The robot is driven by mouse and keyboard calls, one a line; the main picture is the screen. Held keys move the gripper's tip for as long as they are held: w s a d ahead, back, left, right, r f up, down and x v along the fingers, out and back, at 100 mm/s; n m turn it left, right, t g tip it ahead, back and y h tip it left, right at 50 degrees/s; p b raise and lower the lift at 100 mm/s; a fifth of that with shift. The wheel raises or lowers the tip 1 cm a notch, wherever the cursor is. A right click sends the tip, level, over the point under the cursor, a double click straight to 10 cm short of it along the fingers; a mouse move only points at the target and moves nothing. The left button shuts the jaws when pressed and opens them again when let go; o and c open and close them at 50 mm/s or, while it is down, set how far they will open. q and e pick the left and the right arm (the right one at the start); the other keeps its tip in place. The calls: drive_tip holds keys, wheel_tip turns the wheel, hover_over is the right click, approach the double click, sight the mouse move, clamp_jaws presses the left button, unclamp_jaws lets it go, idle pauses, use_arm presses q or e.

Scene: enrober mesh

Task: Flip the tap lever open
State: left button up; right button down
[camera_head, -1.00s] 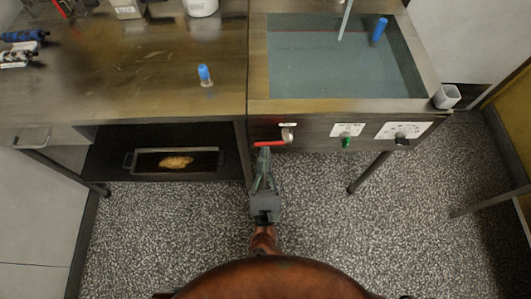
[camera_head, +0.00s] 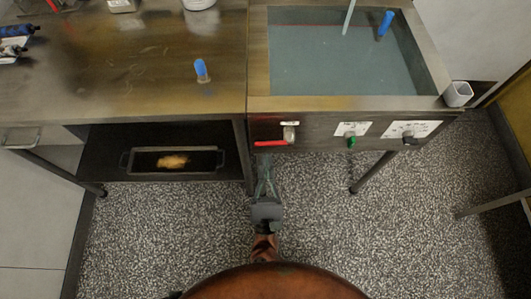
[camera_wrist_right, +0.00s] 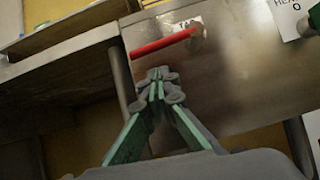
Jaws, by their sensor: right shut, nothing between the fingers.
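The tap's red lever (camera_head: 270,143) lies about level on the front panel of the tank unit, reaching left from the metal tap body (camera_head: 290,134). In the right wrist view the red lever (camera_wrist_right: 163,43) crosses just beyond my fingertips, with a partly readable label above it. My right gripper (camera_head: 265,160) is shut and empty, just below the lever in the head view. In the right wrist view its closed fingertips (camera_wrist_right: 158,76) show a small gap to the lever; contact is not visible. My left gripper is not in view.
The tank (camera_head: 345,60) holds grey-blue contents. A green control (camera_head: 351,142) and a dark knob (camera_head: 410,140) sit right of the tap. A white cup (camera_head: 458,94) is at the corner. A tray (camera_head: 142,161) is on the left lower shelf. The floor in front is clear.

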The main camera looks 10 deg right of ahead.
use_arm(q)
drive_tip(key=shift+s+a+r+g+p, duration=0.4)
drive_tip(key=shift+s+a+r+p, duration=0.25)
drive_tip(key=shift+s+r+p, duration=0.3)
use_arm(e)
drive_tip(key=d+v, duration=0.1)
drive_tip(key=v, duration=0.9)
drive_tip(key=shift+f, duration=0.3)
drive_tip(key=shift+a, duration=0.15)
